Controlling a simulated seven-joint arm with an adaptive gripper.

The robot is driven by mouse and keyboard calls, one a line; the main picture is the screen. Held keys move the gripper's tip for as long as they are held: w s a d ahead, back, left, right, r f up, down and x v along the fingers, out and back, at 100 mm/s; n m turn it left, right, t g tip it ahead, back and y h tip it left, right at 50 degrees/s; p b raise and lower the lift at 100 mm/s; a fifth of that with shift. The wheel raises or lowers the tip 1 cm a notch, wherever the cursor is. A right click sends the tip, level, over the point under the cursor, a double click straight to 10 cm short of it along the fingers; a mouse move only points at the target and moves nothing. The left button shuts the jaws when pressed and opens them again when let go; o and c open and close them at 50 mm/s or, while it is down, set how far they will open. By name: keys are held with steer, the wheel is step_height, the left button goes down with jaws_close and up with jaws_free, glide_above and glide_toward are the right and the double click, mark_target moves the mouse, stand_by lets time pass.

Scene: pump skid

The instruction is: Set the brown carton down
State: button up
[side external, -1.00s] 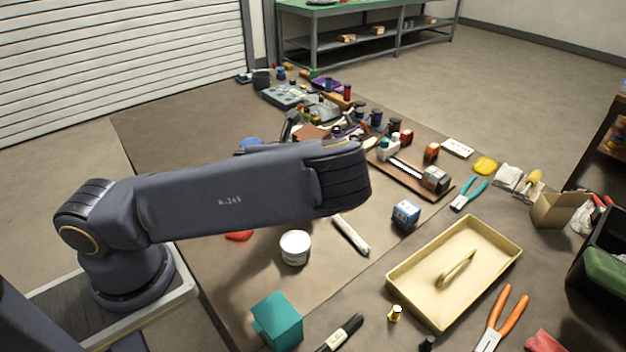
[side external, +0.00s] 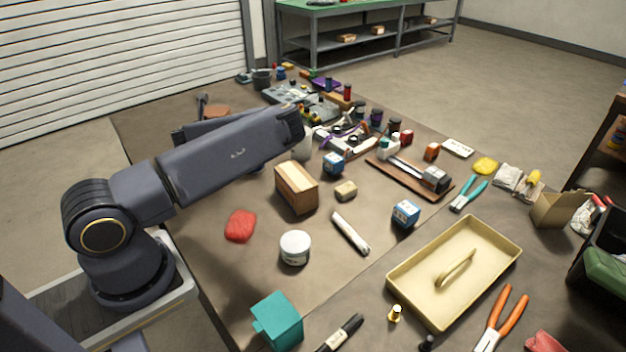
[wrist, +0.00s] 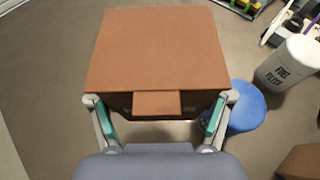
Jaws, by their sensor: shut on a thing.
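My gripper (wrist: 160,122) is shut on a brown carton (wrist: 158,50), with one teal-padded finger at each side of its near end. The carton's plain brown top and a short flap fill the upper middle of the wrist view. In the side view a small part of the brown carton (side external: 216,112) shows past my arm, over the far left part of the table. My arm hides most of the gripper there. I cannot tell whether the carton's underside touches the table.
A blue round object (wrist: 246,108) is close to the carton's right side. A white labelled tub (wrist: 288,64) stands farther right. A taped cardboard box (side external: 297,188) and a red object (side external: 240,226) lie nearer. The table left of the carton looks clear.

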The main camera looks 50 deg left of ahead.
steer(key=w+a+f, duration=0.3)
steer(key=w+f, duration=0.1)
steer(key=w+a+f, duration=0.2)
steer(key=f, duration=0.1)
steer(key=shift+w+a, duration=0.1)
steer(key=shift+a, duration=0.25)
steer(key=shift+w+a+f, duration=0.1)
steer(key=shift+f, duration=0.05)
steer(key=shift+w+a+f, duration=0.1)
steer(key=shift+w+f, duration=0.05)
steer(key=shift+f, duration=1.5)
steer(key=shift+f, duration=0.1)
steer(key=o, duration=1.6)
steer(key=shift+f, duration=0.1)
steer(key=shift+o, duration=0.2)
